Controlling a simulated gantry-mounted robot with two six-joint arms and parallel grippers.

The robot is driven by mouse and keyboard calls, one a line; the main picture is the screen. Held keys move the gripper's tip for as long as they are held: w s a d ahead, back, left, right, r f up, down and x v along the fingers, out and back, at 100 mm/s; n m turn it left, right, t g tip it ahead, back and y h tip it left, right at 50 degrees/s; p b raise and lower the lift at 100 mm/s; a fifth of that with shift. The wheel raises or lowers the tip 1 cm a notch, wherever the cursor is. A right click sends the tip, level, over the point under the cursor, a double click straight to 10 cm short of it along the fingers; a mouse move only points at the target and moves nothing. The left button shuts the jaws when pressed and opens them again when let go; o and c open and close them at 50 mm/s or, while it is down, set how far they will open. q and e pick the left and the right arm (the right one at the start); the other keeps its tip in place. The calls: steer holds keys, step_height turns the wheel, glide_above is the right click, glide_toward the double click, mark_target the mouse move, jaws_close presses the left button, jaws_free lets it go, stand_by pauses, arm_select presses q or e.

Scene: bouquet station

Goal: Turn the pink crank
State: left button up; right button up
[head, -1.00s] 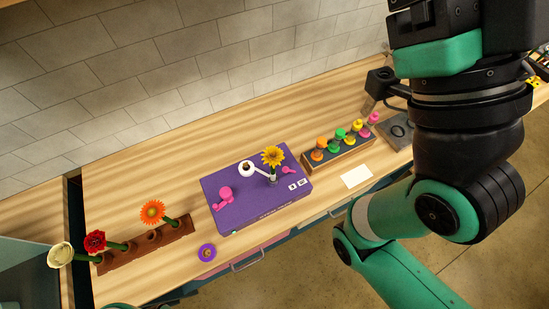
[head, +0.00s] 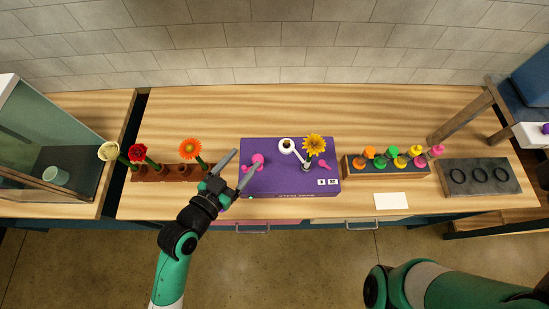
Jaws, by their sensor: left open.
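The pink crank (head: 258,159) sits on the left part of the purple box (head: 265,184). My left gripper (head: 246,160) is open, its two fingers pointing up and right at the box's left edge. One fingertip is close to the crank and overlaps it in the picture; I cannot tell whether they touch. The other fingertip is left of the box. A smaller pink part (head: 323,164) is on the box's right side. A yellow flower (head: 314,144) stands on the box beside a white arm with a round end (head: 287,146). My right gripper is out of view.
A brown holder (head: 168,173) with red, orange and cream flowers stands left of the box. A rack (head: 385,172) of colourful pieces, a white card (head: 391,201) and a dark tray (head: 480,177) with rings are to the right. The table behind the box is clear.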

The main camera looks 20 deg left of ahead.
arm_select(q)
steer(key=g, duration=0.1)
glide_toward(258, 158)
steer(key=s, duration=0.1)
steer(key=shift+n+y, duration=0.3)
steer(key=b+x, duration=0.1)
steer(key=x, duration=1)
steer(key=shift+d+r+b, duration=0.1)
steer(key=shift+r+b, duration=0.05)
steer(key=shift+b, duration=0.25)
steer(key=shift+s+g, duration=0.1)
steer(key=shift+g, duration=0.2)
jaws_close()
